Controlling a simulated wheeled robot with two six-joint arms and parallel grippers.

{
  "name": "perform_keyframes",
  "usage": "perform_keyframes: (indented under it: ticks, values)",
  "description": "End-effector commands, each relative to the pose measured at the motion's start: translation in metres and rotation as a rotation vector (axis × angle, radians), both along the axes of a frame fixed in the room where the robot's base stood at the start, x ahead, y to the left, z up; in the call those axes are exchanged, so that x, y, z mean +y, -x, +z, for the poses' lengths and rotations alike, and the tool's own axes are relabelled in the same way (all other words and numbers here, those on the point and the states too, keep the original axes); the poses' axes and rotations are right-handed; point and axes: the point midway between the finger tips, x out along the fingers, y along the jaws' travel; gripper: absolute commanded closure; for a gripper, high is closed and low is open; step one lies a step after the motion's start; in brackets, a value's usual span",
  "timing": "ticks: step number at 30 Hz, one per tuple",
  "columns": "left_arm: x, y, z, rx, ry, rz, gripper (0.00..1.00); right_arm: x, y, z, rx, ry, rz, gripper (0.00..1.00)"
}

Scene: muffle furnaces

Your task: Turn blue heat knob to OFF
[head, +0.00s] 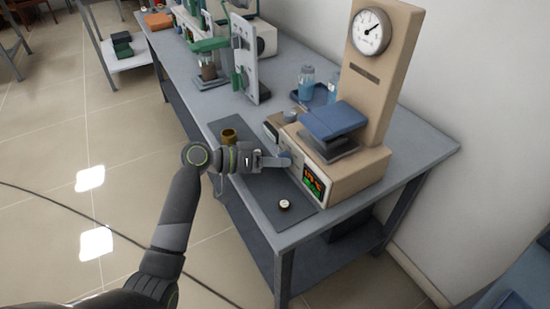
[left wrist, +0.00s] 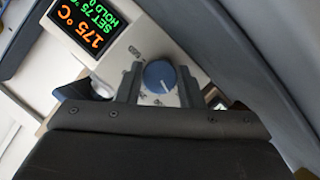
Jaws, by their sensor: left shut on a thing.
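The blue heat knob (left wrist: 159,76) is on the pale front panel of the beige device (head: 355,174), beside its display. The knob is round with a white pointer line, and small panel marks around it are too small to read. My left gripper (head: 284,161) reaches the panel from the left in the head view. In the left wrist view its two dark fingers stand on either side of the knob, shut on it. In the head view the fingers largely hide the knob. My right gripper is not in view.
The lit display (left wrist: 84,32) shows 175 °C and a SET line. A dark mat (head: 258,178) holds a brass cup (head: 229,135) and a small round white-topped piece (head: 284,204). Blue bottles (head: 306,82) and a green-and-grey stand (head: 244,62) stand farther back on the bench.

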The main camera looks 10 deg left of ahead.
Motion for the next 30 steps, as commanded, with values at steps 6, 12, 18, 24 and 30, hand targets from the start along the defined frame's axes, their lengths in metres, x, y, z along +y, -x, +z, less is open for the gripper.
perform_keyframes:
  ticks: [6,12,18,24,30]
  values:
    - [0.0004,-0.0007,0.0003,0.011,0.009,0.002,0.89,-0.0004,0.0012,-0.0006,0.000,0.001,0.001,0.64]
    - [0.0004,-0.0007,0.0004,0.010,0.008,0.003,0.58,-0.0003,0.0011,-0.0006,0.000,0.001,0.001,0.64]
    - [0.0003,-0.0005,0.0002,0.009,0.007,0.001,0.44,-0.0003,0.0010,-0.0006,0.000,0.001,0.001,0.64]
    - [0.0002,-0.0004,0.0001,0.009,0.007,0.001,0.44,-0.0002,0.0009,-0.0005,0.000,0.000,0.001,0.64]
    - [0.0055,0.0013,0.0013,0.008,0.005,0.002,0.44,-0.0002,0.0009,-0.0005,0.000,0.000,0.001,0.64]
